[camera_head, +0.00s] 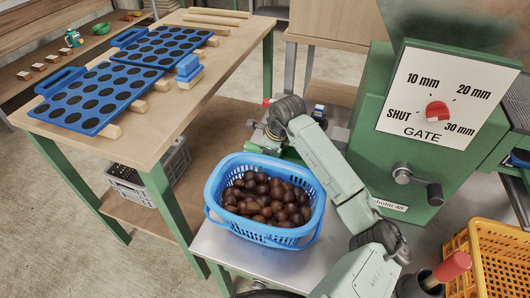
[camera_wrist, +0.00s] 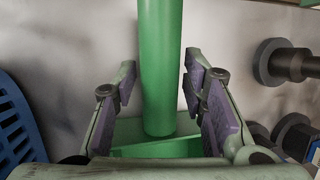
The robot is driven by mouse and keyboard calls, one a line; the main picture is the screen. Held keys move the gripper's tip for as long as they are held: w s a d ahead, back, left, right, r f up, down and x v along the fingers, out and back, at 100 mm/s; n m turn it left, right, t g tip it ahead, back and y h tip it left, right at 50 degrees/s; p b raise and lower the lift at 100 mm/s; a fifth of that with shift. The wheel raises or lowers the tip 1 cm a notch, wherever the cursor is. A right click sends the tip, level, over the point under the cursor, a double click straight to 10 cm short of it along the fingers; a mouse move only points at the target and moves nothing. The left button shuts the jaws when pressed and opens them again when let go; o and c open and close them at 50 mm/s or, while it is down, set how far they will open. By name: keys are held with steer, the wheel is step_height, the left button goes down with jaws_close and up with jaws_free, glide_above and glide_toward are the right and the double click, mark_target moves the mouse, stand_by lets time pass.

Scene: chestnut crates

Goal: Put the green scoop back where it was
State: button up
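The green scoop shows in the wrist view as a thick, smooth green handle (camera_wrist: 161,70) with a wider green part just below its end. My gripper (camera_wrist: 161,85) has one purple-padded finger on each side of the handle.
The blue basket (camera_head: 213,190) full of chestnuts stands in front of my gripper. The green machine (camera_head: 365,130) with a gate dial is to the right, above an orange crate (camera_head: 470,240). Blue trays (camera_head: 97,97) lie on the wooden table at left. Dark round parts (camera_wrist: 285,62) sit right of my fingers.

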steer(key=shift+o, duration=0.4)
steer(key=shift+r, duration=0.2)
steer(key=b+v, duration=0.1)
steer(key=v, duration=1.1)
stand_by(1.5)
